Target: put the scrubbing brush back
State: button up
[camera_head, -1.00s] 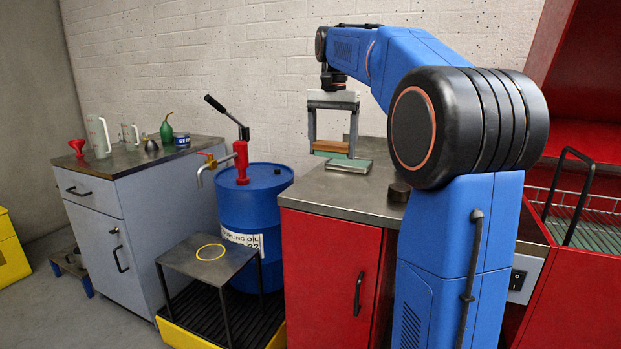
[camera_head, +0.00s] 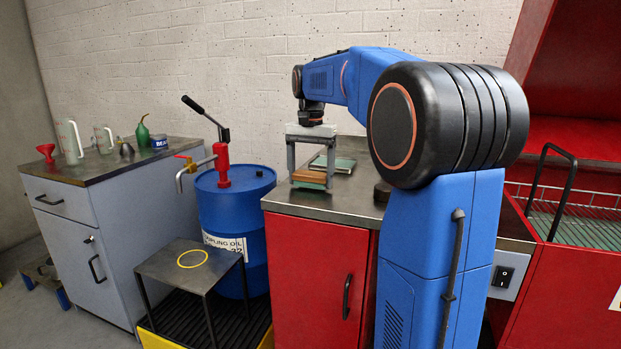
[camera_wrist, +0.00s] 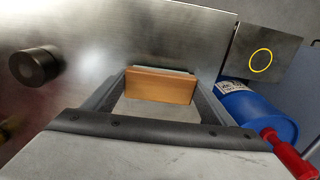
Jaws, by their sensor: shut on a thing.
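The scrubbing brush appears as an orange-brown wooden block (camera_head: 309,179), low over the steel top of the red cabinet near its left edge. My gripper (camera_head: 309,175) points down and is shut on it, one finger at each end. In the wrist view the brush (camera_wrist: 162,86) lies crosswise between the fingers, with a pale strip along its far side. I cannot tell whether it touches the worktop. A flat green-topped piece with a pale edge (camera_head: 334,163) lies on the worktop just behind and right of the brush, partly hidden by my gripper.
The red cabinet (camera_head: 312,280) stands beside a blue oil drum (camera_head: 238,233) with a red hand pump. A small stool (camera_head: 183,267) bearing a yellow ring is at front left. A dark round knob (camera_head: 382,191) is on the worktop. A red basin with a rack (camera_head: 575,228) is right.

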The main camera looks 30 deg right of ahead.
aim_at(311, 174)
jog(key=shift+f, duration=0.25)
jog(key=shift+f, duration=0.35)
jog(key=shift+s+f, duration=0.15)
jog(key=shift+f, duration=0.25)
jog(key=o, duration=1.1)
notch_tip(311, 174, up, 14)
jog(key=shift+f, duration=0.25)
